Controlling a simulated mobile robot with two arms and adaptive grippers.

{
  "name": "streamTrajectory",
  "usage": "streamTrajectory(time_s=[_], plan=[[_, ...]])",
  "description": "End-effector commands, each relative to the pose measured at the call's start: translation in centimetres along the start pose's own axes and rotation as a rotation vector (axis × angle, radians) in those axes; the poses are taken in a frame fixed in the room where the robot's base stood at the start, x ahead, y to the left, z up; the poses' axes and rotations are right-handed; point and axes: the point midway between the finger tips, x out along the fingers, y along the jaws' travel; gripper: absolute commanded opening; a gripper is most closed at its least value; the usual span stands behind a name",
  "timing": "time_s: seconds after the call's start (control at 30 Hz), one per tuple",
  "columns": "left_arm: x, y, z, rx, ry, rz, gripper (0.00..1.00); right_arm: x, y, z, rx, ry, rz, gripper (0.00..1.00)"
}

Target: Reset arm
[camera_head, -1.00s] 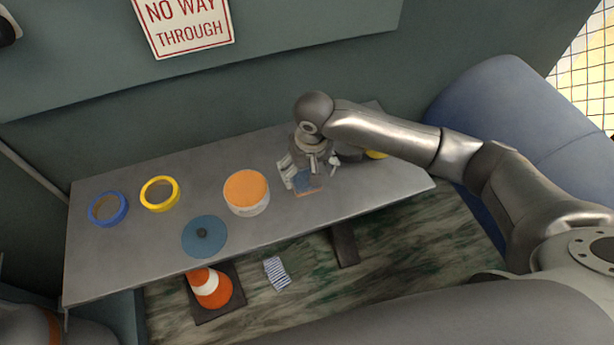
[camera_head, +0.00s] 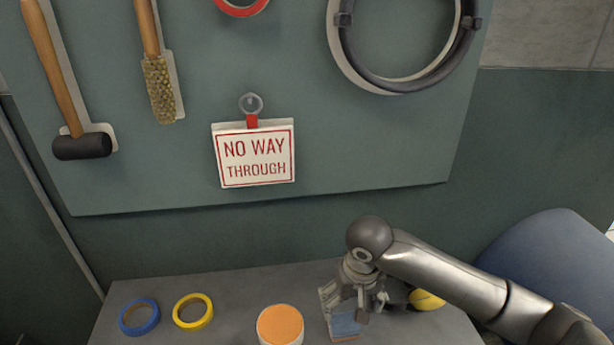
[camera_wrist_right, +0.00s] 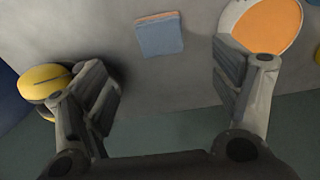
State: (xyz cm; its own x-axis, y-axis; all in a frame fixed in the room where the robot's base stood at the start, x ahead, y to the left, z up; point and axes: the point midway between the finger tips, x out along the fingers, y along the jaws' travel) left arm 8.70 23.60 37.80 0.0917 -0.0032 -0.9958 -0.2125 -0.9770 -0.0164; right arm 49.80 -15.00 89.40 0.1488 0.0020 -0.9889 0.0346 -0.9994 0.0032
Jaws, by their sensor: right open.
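My right arm comes in from the right in the head view. Its gripper (camera_head: 350,303) hangs over the grey table (camera_head: 240,288), above a small blue block with a tan edge (camera_head: 345,326). In the right wrist view the gripper (camera_wrist_right: 165,70) has its two fingers wide apart with nothing between them. The blue block (camera_wrist_right: 160,36) lies on the table beyond the fingertips, apart from them. My left gripper is not in view.
An orange-topped white tub (camera_head: 280,325) stands left of the gripper. Yellow tape (camera_head: 193,299) and blue tape (camera_head: 139,330) rolls lie further left. A yellow-and-black object (camera_head: 427,300) is right. Behind hang a sign (camera_head: 254,160), a mallet (camera_head: 82,146), a brush (camera_head: 160,90) and a hose (camera_head: 345,50).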

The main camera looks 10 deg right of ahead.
Motion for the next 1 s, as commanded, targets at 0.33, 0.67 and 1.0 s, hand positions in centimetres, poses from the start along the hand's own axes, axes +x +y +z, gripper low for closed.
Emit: streamTrajectory(time_s=[0.33,0.67,1.0], plan=[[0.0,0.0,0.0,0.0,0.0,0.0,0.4,2.8,-5.4,5.0,-0.161,0.045,-0.155,0.83],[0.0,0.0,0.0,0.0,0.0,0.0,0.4,4.3,-7.3,11.1,-0.221,0.163,-0.274,0.83],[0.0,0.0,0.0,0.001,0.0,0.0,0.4,5.6,-1.7,17.8,-0.162,0.211,-0.173,0.83]])
